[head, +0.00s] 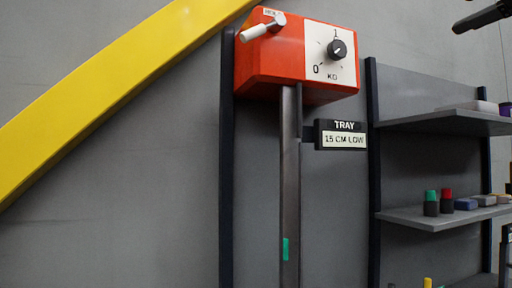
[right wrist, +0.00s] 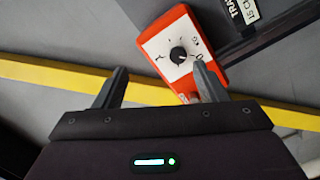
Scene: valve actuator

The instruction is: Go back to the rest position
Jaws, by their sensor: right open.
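An orange-red actuator box (head: 270,65) sits on top of a grey post (head: 290,190) in the head view. Its white dial plate carries a black knob (head: 337,49) with marks 0 and 1. A lever with a white handle (head: 254,33) sticks out at its upper left. In the right wrist view the box (right wrist: 186,24) and knob (right wrist: 178,55) lie beyond my right gripper (right wrist: 160,85), whose two fingers are spread with nothing between them. A dark part at the head view's top right corner seems to be of my right gripper, apart from the box. My left gripper is not in view.
A black sign (head: 342,134) reads "TRAY 15 CM LOW" beside the post. Shelves (head: 440,218) at the right hold small coloured items, including a green-topped one (head: 431,203) and a red-topped one (head: 446,201). A yellow beam (head: 100,85) slants across the grey wall at the left.

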